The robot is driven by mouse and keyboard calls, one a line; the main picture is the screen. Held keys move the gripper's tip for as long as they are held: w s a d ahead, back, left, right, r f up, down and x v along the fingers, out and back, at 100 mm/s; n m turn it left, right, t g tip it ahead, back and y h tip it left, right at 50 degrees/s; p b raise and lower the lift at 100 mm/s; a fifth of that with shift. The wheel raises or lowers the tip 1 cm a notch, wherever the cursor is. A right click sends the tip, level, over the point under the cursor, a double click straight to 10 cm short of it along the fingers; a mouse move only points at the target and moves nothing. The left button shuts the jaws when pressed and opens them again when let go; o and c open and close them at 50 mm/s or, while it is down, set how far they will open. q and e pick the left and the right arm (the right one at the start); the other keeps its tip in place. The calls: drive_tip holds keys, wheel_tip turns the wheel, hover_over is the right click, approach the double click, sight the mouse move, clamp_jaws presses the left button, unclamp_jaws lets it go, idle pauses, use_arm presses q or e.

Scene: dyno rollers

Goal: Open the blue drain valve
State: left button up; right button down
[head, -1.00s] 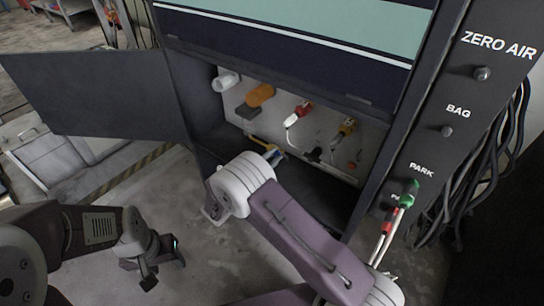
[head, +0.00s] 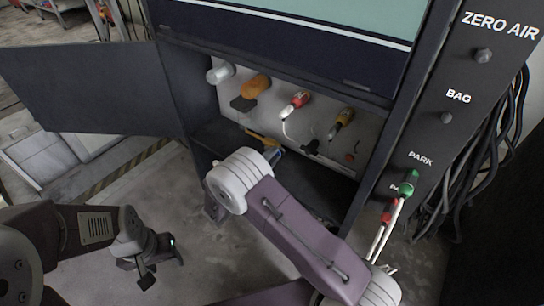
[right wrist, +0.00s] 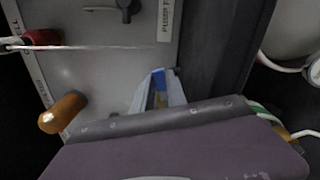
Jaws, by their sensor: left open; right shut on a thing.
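The blue drain valve shows as a small blue part (right wrist: 158,78) between the fingertips of my right gripper (right wrist: 159,90) in the right wrist view. The fingers are shut on it. How far the valve is turned cannot be told. In the head view, my right arm reaches into the open cabinet, and its wrist hides most of the gripper; a bit of blue (head: 278,152) shows beside it. My left gripper (head: 161,265) is open and empty, low at the left, away from the cabinet.
The cabinet door (head: 80,90) hangs open left. Green and red plugs (head: 409,183) sit at right.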

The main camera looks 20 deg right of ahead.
idle(0.3)
drive_tip(key=c, duration=1.3)
unclamp_jaws()
drive_tip(key=shift+c, duration=0.2)
